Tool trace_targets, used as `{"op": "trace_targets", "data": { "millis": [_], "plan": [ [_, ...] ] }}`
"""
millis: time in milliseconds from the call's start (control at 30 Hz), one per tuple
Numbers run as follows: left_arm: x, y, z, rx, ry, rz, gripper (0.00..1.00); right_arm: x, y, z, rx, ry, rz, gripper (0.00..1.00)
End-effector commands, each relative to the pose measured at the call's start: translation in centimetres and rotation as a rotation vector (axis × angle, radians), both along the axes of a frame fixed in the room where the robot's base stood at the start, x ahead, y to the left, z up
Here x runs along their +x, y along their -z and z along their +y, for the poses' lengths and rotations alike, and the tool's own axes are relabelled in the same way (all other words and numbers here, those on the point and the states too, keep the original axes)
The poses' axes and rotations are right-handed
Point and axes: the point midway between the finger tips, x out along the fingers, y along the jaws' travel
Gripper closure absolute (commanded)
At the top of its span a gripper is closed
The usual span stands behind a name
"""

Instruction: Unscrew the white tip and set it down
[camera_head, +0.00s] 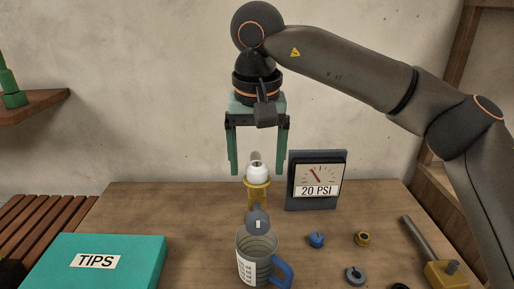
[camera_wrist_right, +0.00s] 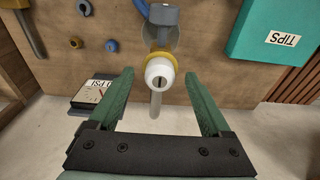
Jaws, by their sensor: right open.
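My right gripper (camera_head: 259,172) is open, fingers pointing down, with the tip roughly between the fingertips in the head view. In the right wrist view the fingers (camera_wrist_right: 160,75) lie either side of the tip, apart from it. I cannot tell their exact height. My left gripper is not in view.
A teal TIPS box (camera_head: 130,250) is at the front left. A measuring jug (camera_head: 250,262) with a blue handle stands in front of the fitting. A 20 PSI gauge (camera_head: 330,168) stands right of it. Loose blue (camera_head: 316,240), brass (camera_head: 362,239) and grey (camera_head: 355,275) tips lie front right.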

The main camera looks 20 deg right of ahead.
Motion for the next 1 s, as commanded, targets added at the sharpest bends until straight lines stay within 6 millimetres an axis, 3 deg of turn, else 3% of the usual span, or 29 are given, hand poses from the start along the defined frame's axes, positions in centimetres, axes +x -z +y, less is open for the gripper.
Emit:
{"op": "trace_targets", "data": {
  "millis": [267, 1000],
  "plan": [
    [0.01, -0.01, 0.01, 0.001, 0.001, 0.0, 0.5, 0.02, 0.13, -0.03, 0.0, 0.001, 0.0, 0.18],
    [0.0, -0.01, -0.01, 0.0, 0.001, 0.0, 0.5, 0.01, 0.09, -0.02, 0.0, 0.001, 0.0, 1.0]
  ]
}}
